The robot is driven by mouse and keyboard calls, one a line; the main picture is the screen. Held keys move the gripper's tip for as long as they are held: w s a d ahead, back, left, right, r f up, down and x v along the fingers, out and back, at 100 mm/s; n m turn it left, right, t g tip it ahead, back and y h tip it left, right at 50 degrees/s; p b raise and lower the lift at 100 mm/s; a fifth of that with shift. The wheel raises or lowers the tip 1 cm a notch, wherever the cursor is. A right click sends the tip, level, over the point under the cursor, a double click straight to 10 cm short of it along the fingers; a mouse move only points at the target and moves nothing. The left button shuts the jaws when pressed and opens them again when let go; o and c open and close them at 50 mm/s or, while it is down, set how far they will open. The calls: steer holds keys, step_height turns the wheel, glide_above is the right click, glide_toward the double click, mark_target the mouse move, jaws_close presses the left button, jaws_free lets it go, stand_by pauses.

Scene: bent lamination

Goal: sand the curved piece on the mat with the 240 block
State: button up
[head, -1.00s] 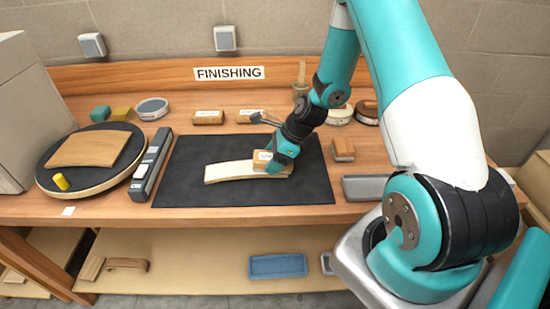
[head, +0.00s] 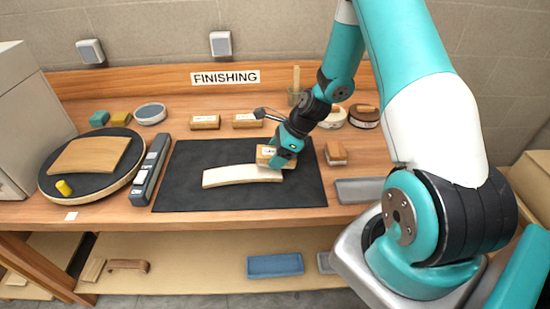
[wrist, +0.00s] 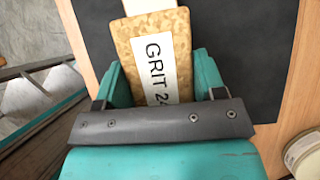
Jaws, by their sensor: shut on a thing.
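The curved piece (head: 235,175) is a pale, gently arched wood strip lying on the dark mat (head: 190,197). My gripper (head: 282,158) is shut on a tan sanding block (head: 263,154) at the right end of the piece. In the wrist view the block (wrist: 155,42) carries a white label reading "GRIT 24", with the rest hidden by my gripper (wrist: 160,85). A pale end of the curved piece (wrist: 143,5) shows beyond the block. The block appears to rest on the piece, though contact cannot be seen clearly.
Two labelled blocks (head: 205,122) (head: 247,120) stand behind the mat, and another block (head: 336,153) is to its right. A grey bar-shaped tool (head: 150,168) and a round turntable (head: 125,175) with a wood piece stand left. The mat's front is clear.

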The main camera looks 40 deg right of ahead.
step_height(320, 180, up, 5)
steer(key=p, duration=0.4)
steer(key=shift+r, duration=0.15)
steer(key=shift+s, duration=0.1)
